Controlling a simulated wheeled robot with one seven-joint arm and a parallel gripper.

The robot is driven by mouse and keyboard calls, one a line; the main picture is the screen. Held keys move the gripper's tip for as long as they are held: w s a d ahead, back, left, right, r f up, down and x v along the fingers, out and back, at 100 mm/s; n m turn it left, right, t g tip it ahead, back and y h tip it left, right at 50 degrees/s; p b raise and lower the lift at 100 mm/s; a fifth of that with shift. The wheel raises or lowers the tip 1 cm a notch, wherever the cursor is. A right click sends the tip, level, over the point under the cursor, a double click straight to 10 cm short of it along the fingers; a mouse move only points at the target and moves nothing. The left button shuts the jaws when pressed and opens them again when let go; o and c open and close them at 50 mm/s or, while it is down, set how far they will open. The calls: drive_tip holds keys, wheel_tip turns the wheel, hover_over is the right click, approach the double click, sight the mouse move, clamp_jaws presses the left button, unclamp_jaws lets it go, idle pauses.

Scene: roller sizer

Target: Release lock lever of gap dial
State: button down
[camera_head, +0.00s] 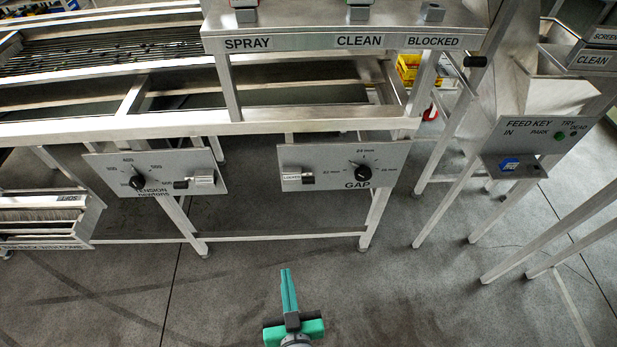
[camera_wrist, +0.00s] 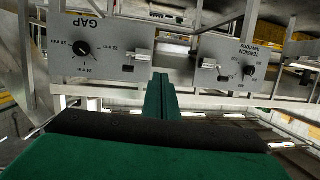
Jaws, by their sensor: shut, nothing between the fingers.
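The grey GAP panel (camera_head: 335,182) hangs on the frame at the centre of the head view, with a black dial knob (camera_head: 362,173) at its right. The lock lever (camera_head: 298,178) is on the panel's left side, a pale block marked LOCKED with a dark end. In the wrist view the GAP panel (camera_wrist: 108,32) is upside down, its lever (camera_wrist: 140,57) at the panel's right. My green gripper (camera_head: 286,270) is shut and empty, below and apart from the panel. In the wrist view its fingertips (camera_wrist: 160,76) point between the GAP and TENSION panels.
The TENSION panel (camera_head: 110,170) with its own knob and lever stands left of the GAP panel. A FEED KEY panel (camera_head: 510,170) is at the right, and a SPRAY, CLEAN, BLOCKED shelf (camera_head: 300,43) is above. Metal legs and a low crossbar stand behind open grey floor.

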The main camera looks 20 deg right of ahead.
drive_tip(key=w+d+r, duration=0.3)
drive_tip(key=w+d, duration=0.1)
drive_tip(key=w, duration=0.2)
drive_tip(key=w+d+r+h, duration=0.1)
drive_tip(key=w+d+r, duration=0.2)
drive_tip(key=w, duration=0.3)
drive_tip(key=w+d+r+m+h, duration=0.1)
drive_tip(key=w+d+r, duration=0.2)
drive_tip(key=w+d, duration=0.2)
drive_tip(key=shift+w+d+r+g, duration=0.3)
drive_tip(key=shift+w+d, duration=0.05)
drive_tip(key=shift+w, duration=0.75)
hover_over(308, 178)
wheel_tip(308, 178, down, 2)
drive_tip(key=shift+w+d+f, duration=0.1)
drive_tip(key=shift+w+f, duration=0.05)
drive_tip(key=shift+s+a+f, duration=0.1)
drive_tip(key=shift+s+f, duration=0.2)
drive_tip(key=shift+f, duration=0.45)
drive_tip(key=shift+s+a+f, duration=0.1)
drive_tip(key=shift+s+f, duration=0.15)
drive_tip(key=shift+f, duration=0.45)
drive_tip(key=shift+s+a+f, duration=0.1)
drive_tip(key=shift+s+f, duration=0.2)
drive_tip(key=shift+w+f, duration=0.1)
